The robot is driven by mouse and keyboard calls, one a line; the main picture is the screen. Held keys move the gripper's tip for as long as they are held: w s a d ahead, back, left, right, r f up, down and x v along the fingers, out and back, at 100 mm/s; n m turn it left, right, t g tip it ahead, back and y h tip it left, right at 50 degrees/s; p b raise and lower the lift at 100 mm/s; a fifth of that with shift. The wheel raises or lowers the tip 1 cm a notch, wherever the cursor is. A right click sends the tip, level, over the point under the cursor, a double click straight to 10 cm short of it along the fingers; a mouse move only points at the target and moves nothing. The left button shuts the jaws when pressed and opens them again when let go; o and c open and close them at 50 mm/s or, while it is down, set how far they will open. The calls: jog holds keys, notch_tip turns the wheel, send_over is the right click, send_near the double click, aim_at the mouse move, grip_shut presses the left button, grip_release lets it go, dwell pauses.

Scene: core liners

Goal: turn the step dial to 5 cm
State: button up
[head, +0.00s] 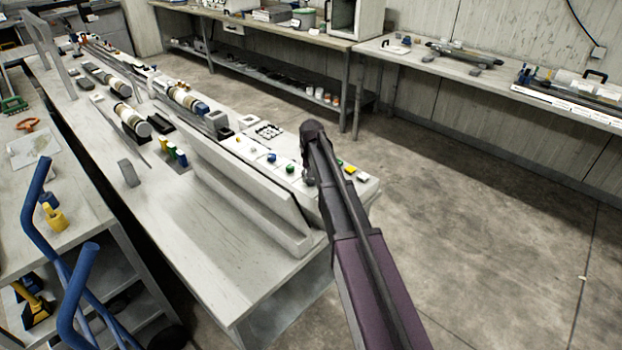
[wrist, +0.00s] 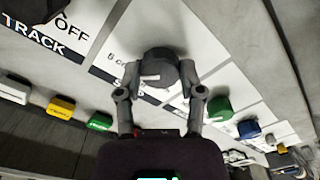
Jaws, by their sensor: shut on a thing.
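The step dial (wrist: 162,70) is a dark round knob on a white label plate in the wrist view. My gripper (wrist: 159,84) is shut on it, one finger on each side. A light mark shows on the left part of the knob. A partly covered label with a number and "c" lies to its upper left; the digit is too small to be sure of. Part of the word below the knob is hidden by my fingers. In the head view my gripper (head: 309,172) is over the control panel (head: 243,145) and the dial is mostly hidden by my arm.
Green (wrist: 100,121), yellow (wrist: 60,107) and blue (wrist: 248,128) buttons sit close around my fingers. A plate marked "OFF" and "TRACK" (wrist: 58,35) is at the left. Core pieces (head: 187,101) lie on the bench behind the panel.

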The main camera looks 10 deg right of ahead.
jog(key=o, duration=1.2)
jog(key=shift+c, duration=0.2)
jog(key=shift+n, duration=0.3)
